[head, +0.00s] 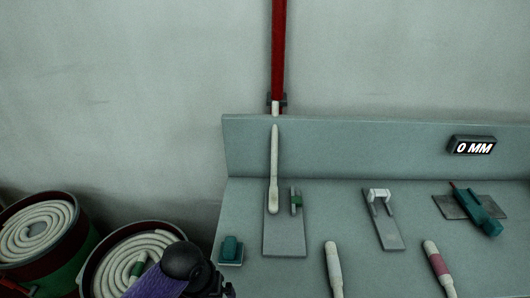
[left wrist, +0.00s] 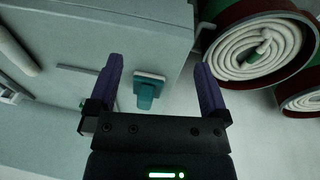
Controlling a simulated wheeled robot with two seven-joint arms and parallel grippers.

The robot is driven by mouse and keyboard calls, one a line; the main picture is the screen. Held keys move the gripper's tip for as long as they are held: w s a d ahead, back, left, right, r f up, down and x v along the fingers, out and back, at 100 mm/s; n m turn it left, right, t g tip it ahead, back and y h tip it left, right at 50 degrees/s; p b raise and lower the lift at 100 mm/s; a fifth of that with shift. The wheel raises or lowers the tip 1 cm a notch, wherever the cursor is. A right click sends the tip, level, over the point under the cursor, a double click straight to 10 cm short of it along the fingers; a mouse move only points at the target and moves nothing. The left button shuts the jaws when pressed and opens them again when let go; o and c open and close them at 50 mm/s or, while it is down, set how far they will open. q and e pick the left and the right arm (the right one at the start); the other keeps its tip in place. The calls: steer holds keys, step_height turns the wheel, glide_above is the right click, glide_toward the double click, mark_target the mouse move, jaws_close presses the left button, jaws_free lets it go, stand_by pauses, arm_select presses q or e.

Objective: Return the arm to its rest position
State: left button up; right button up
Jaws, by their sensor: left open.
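My left arm (head: 184,262) comes in at the bottom of the head view, in front of the coiled-hose drum and near the bench's left corner. Its gripper is mostly cut off by the lower edge there. In the left wrist view my left gripper (left wrist: 155,66) has its two purple fingers wide apart, with nothing held between them. A small teal block on a pale plate (left wrist: 147,92) shows beyond the gap, on the bench (left wrist: 150,22). The same teal block (head: 231,248) sits at the bench's left end in the head view. My right gripper is not in view.
Drums of coiled pale hose (head: 78,240) (head: 110,250) stand left of the grey bench (head: 340,195). On the bench are a pale-handled tool (head: 274,170), a white bracket (head: 380,194), a teal tool (head: 482,212) and pale handles (head: 333,268) (head: 438,268). A display (head: 472,146) reads "0 MM".

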arm_select(q)
steer(key=s+a+f+b, duration=0.2)
steer(key=s+f+b, duration=0.2)
steer(key=f, duration=0.6)
steer(key=s+a+f+b, duration=0.2)
steer(key=s+f+b, duration=0.2)
steer(key=f, duration=0.7)
steer(key=s+a+f+b, duration=0.2)
steer(key=s+f+b, duration=0.2)
steer(key=f, duration=0.6)
steer(key=s+f+m+b, duration=0.1)
steer(key=s+f+b, duration=0.1)
steer(key=s+f, duration=0.3)
steer(key=s+a+f+m+y+b, duration=0.1)
steer(key=s+f+b, duration=0.2)
steer(key=s, duration=1)
step_height(320, 180, down, 4)
steer(key=shift+s+r+m+g, duration=0.2)
steer(key=shift+s+m+g, duration=0.1)
steer(key=shift+s+m, duration=0.1)
steer(key=shift+w+a, duration=0.1)
steer(key=shift+w, duration=0.05)
